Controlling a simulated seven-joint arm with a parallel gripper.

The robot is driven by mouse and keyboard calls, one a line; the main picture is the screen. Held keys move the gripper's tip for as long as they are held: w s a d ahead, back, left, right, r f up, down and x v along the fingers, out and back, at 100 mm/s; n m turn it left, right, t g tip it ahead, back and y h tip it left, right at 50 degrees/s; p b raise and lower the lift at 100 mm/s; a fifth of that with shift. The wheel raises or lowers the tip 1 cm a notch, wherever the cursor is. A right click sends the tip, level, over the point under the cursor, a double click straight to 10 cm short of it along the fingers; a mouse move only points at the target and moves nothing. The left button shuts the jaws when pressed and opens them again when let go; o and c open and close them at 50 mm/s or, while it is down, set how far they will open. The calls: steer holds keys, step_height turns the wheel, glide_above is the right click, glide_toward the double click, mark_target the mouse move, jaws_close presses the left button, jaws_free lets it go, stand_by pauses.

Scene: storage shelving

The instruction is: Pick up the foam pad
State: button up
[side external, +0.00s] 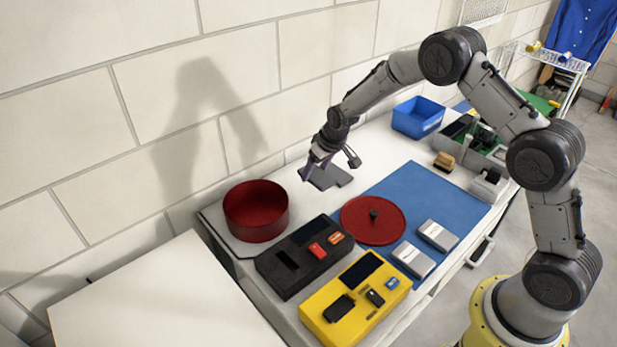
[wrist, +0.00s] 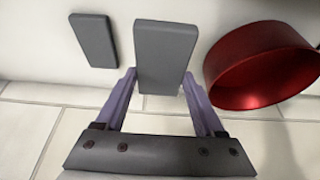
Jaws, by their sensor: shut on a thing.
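A grey rectangular foam pad (wrist: 165,50) is between the two purple fingers of my gripper (wrist: 160,80) in the wrist view, and the fingers are shut on it. In the side external view, my gripper (side external: 317,171) is low over the far side of the white table, by the wall. Dark grey pad surface (side external: 333,179) shows just below and beside it there. Whether the held pad is clear of the table is hard to tell. A second, smaller-looking grey pad (wrist: 94,40) lies to the left in the wrist view, apart from the fingers.
A round red container (side external: 256,210) stands left of my gripper; it shows at right in the wrist view (wrist: 262,68). A red disc (side external: 373,220) lies on a blue mat (side external: 445,200). Black (side external: 300,262) and yellow (side external: 355,305) boxes are in front. The wall (side external: 250,110) is close behind.

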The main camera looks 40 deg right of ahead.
steer(key=s+r, duration=0.5)
steer(key=s, duration=0.5)
steer(key=w+a+r+n+y, duration=0.15)
steer(key=a+n, duration=0.25)
steer(key=a, duration=1)
glide_toward(252, 216)
steer(key=shift+w+a+f+n+g, duration=0.1)
steer(key=shift+w+f+n+g, duration=0.05)
steer(key=shift+w+f, duration=0.2)
steer(key=shift+w+a+f+n+g, duration=0.1)
steer(key=shift+w+f+n+g, duration=0.1)
steer(key=shift+w, duration=0.3)
steer(key=shift+w+a+f, duration=0.1)
steer(key=shift+w+f, duration=0.3)
steer(key=shift+f, duration=0.15)
steer(key=shift+w+f, duration=0.1)
steer(key=shift+f, duration=1.45)
steer(key=shift+f, duration=0.3)
